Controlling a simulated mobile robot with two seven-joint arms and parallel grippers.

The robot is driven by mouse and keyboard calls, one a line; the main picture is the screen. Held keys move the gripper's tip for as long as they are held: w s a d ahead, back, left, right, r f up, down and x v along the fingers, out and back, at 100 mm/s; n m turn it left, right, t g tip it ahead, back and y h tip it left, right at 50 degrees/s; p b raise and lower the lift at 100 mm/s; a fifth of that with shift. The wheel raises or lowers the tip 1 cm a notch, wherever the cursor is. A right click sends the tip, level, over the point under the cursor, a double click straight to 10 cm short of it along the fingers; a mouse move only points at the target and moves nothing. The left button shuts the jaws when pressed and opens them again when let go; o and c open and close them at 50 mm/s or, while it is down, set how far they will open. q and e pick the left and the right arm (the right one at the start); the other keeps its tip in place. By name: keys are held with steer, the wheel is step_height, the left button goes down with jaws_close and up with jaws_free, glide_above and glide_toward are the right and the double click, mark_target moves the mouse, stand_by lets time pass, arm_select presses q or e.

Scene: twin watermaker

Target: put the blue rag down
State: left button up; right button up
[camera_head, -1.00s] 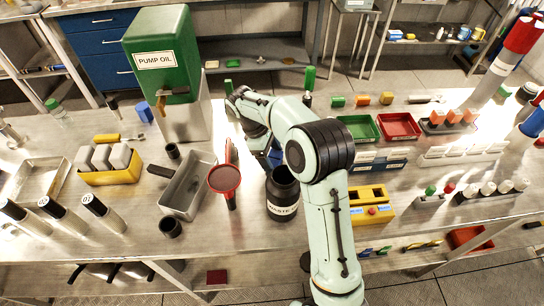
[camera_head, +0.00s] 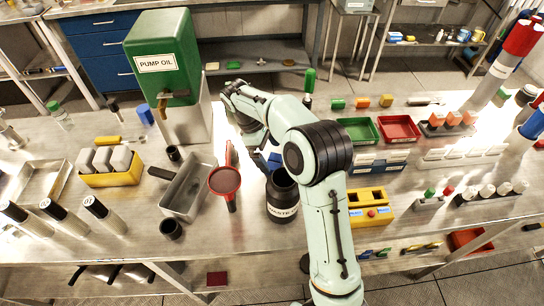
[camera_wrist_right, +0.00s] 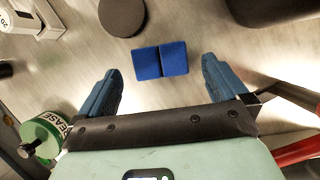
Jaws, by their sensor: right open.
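The blue rag (camera_wrist_right: 160,60) lies on the metal bench in the right wrist view, as two flat blue squares side by side with a dark seam between them. My right gripper (camera_wrist_right: 161,76) is open, with one blue finger on each side of the rag's line and a clear gap to it on both sides. In the head view, a blue patch (camera_head: 274,159) shows beside my right forearm; I cannot tell whether it is rag or finger. My left gripper is not in view.
A black waste container (camera_head: 282,208) and a red funnel (camera_head: 225,181) stand close to my right arm. The green pump oil tank (camera_head: 163,58) is behind to the left. A grease can (camera_wrist_right: 42,132) and a dark disc (camera_wrist_right: 122,14) show in the wrist view.

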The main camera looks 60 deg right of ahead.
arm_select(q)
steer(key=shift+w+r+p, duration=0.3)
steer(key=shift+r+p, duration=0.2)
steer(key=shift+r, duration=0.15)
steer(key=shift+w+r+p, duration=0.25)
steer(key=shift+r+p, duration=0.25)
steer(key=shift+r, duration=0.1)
arm_select(e)
steer(key=v, duration=0.9)
